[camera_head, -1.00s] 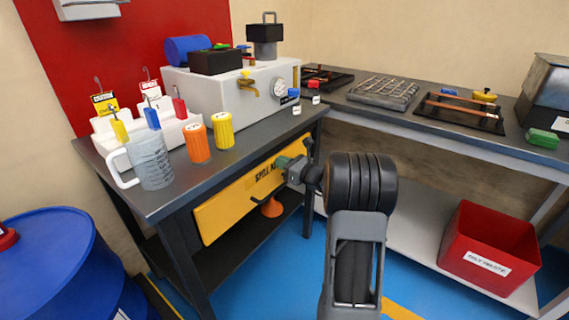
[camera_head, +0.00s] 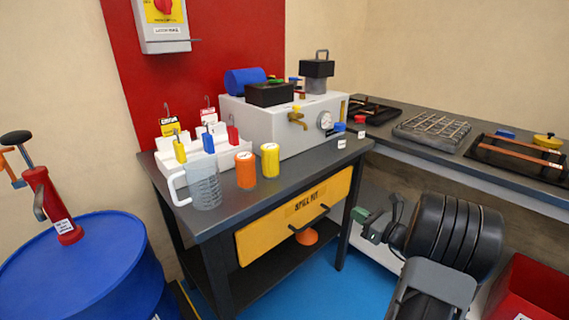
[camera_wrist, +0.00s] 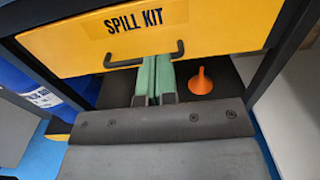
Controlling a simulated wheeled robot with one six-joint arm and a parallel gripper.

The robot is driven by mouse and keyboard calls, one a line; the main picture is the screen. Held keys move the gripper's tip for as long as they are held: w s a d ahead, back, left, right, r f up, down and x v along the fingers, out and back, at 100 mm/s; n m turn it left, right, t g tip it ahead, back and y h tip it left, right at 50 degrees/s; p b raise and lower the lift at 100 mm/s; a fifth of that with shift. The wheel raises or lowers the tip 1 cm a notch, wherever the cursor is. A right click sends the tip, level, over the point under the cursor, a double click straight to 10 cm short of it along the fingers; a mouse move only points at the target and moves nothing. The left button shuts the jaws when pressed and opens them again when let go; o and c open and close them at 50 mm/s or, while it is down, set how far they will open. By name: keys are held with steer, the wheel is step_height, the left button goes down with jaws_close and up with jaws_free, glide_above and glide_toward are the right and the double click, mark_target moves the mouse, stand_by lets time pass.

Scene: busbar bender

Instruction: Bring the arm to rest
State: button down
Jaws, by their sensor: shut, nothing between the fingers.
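My gripper (camera_head: 361,214) shows in the head view at the right, beside the right end of the yellow spill kit drawer (camera_head: 270,232). My arm reaches up to it from the lower right corner. In the wrist view the green fingers (camera_wrist: 152,78) lie together, shut and empty. I cannot tell the gap between fingers and handle.
An orange funnel (camera_head: 307,237) sits on the shelf under the drawer. A blue drum (camera_head: 85,262) with a red hand pump (camera_head: 55,205) stands at the left. A red bin (camera_head: 530,290) is at the lower right. Blue floor shows below the bench.

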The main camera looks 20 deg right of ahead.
steer(key=s+a+r+n+g+p, duration=0.3)
steer(key=a+r+n+g+p, duration=0.15)
steer(key=a+r+p, duration=0.2)
steer(key=s+a+r+n+g+y+p, duration=0.1)
steer(key=s+a+r+n+g+p, duration=0.1)
steer(key=a+r+n+g+p, duration=0.45)
steer(key=s+a+r+n+g+p, duration=0.1)
steer(key=s+a+r+n+p, duration=0.3)
steer(key=a, duration=0.5)
steer(key=s+r+n+h+p, duration=0.3)
steer(key=r+n+h+p, duration=0.1)
steer(key=r+n+p, duration=0.3)
steer(key=s+a+r+n+h+p, duration=0.1)
steer(key=s+r+n+h+p, duration=0.3)
steer(key=r+n+p, duration=0.3)
steer(key=shift+s+a+r+n+g+p, duration=0.15)
steer(key=shift+s+r+n+g+p, duration=0.2)
steer(key=shift+r+n, duration=0.5)
steer(key=shift+w+f, duration=0.1)
